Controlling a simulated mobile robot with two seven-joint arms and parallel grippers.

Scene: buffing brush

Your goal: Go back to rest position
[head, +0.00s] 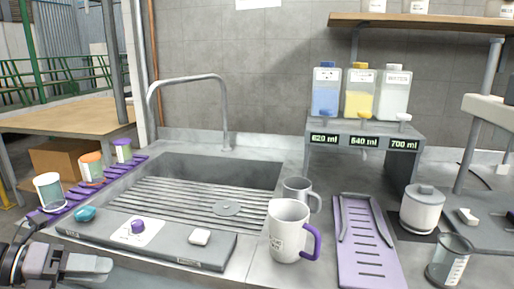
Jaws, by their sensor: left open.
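My left gripper (93,264) is at the lower left corner of the head view. It is open and empty, in front of the grey panel (150,240) and apart from the things on it. My right gripper does not show. A white mug with a purple handle (288,229) stands upright on the counter right of the panel, and a grey mug (299,189) stands behind it.
The panel bears a teal piece (85,214), a purple knob (138,226) and a white block (199,237). A sink with a faucet (226,120) lies behind. A purple tray (366,262), a lidded jar (422,211) and a beaker (449,262) stand at right.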

